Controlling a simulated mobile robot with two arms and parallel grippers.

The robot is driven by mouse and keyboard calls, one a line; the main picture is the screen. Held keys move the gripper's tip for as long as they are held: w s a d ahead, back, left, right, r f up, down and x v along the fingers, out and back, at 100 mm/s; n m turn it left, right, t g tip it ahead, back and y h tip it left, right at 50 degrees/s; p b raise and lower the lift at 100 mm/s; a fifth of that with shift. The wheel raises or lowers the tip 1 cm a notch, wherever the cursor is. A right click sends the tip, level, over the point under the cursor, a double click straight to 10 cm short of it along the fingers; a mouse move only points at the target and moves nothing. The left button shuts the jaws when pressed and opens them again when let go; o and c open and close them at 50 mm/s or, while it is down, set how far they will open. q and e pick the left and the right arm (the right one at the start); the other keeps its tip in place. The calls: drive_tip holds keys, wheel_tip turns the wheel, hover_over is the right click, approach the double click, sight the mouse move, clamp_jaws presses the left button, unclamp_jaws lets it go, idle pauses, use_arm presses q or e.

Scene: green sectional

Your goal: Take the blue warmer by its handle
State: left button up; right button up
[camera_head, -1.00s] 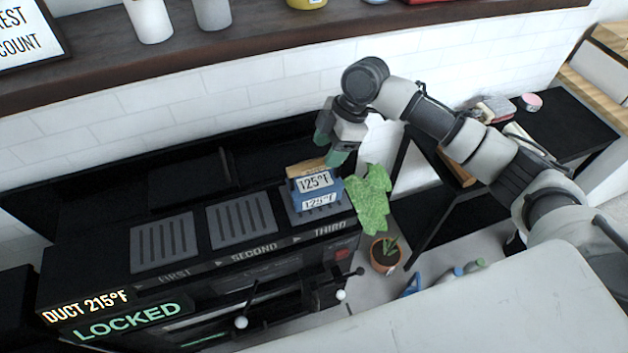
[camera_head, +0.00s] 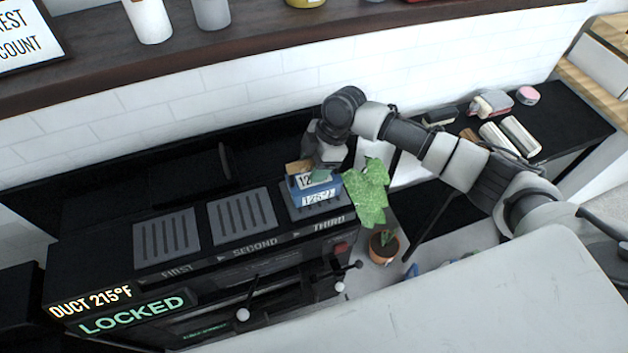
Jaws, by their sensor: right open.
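The blue warmer (camera_head: 328,189) sits on the rightmost grate, marked THIRD, of the black unit. White labels reading 125°F are on it, the upper one partly covered. Its tan wooden handle (camera_head: 297,168) shows at the top left; the rest is hidden by my right gripper. My right gripper (camera_head: 318,174) is open and points down at the top of the warmer, by the handle. One green fingertip shows in front of the upper label; the other finger is hidden, so I cannot tell whether the handle lies between them. My left gripper is not in view.
The FIRST (camera_head: 165,236) and SECOND (camera_head: 241,216) grates are bare. A green cloth (camera_head: 367,193) hangs right beside the warmer, above a potted plant (camera_head: 384,246). A dark shelf (camera_head: 250,50) runs above. A black side table (camera_head: 560,130) holds rolled cloths.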

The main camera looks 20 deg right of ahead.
drive_tip(key=shift+f, duration=0.25)
idle(0.3)
clamp_jaws()
idle(1.0)
drive_tip(key=shift+w+r, duration=0.1)
idle(0.4)
